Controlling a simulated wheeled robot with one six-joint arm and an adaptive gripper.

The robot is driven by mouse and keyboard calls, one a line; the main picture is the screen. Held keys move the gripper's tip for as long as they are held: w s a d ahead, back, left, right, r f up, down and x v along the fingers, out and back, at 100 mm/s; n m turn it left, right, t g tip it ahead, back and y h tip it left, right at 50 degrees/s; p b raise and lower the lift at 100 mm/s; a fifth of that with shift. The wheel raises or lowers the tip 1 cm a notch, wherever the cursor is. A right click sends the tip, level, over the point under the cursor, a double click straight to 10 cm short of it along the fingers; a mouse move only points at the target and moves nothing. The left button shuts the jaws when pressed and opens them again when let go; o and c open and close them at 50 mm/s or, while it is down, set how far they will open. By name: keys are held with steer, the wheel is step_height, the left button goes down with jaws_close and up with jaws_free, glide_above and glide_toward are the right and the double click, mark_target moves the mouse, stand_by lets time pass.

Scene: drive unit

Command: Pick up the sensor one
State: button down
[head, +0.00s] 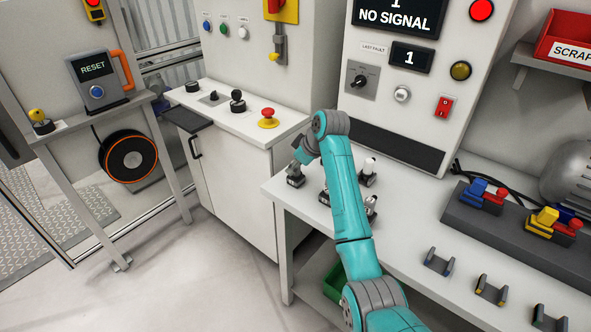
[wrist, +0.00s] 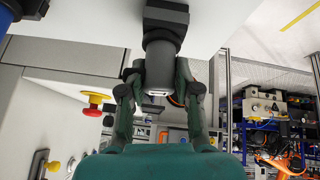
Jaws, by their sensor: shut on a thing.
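A dark sensor (wrist: 165,45) with a square base and cylindrical body is between the fingers of my gripper (wrist: 160,78) in the wrist view. The fingers are shut on its body from both sides. In the head view my gripper (head: 301,158) points down near the left end of the white bench, with the sensor's dark base (head: 295,181) below it. I cannot tell whether the base touches the bench, and I can read no number on it. Another small sensor-like unit (head: 367,173) stands to the right, and others are partly hidden by my arm.
The white bench (head: 408,222) bears a grey rack (head: 490,222) with blue, yellow and red blocks, and several small empty cradles (head: 438,262) at the front. A cabinet with a red mushroom button (head: 268,118) stands to the left. A green bin (head: 334,285) is below the bench.

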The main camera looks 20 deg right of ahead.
step_height(320, 180, up, 9)
steer(key=shift+w+d+r, duration=0.1)
steer(key=shift+r, duration=0.35)
stand_by(0.3)
